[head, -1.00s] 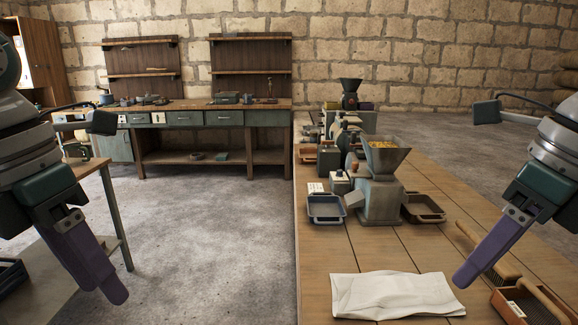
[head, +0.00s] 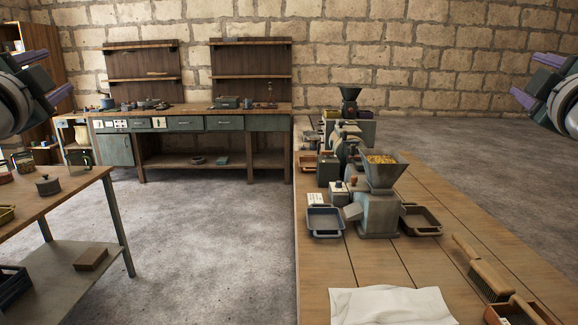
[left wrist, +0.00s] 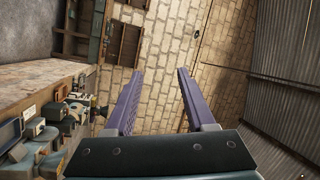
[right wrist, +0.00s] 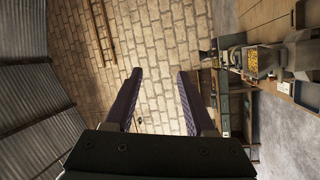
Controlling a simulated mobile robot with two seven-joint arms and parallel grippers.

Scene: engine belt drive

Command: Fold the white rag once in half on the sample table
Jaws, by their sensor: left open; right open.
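The white rag (head: 390,306) lies fairly flat on the wooden sample table (head: 440,220), at the bottom of the head view. Its near part is cut off by the picture edge. My left gripper (head: 62,78) is raised at the far left of the head view, well away from the rag. In the left wrist view its two purple fingers (left wrist: 157,98) are apart with nothing between them. My right gripper (head: 528,74) is raised at the far right, also away from the rag. In the right wrist view its fingers (right wrist: 158,98) are apart and empty.
A grinder with a hopper (head: 382,190) stands behind the rag, between a blue tray (head: 325,222) and a dark tray (head: 421,220). A brush (head: 482,268) and a wooden box (head: 515,312) lie to the right. A side table (head: 70,190) stands at left.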

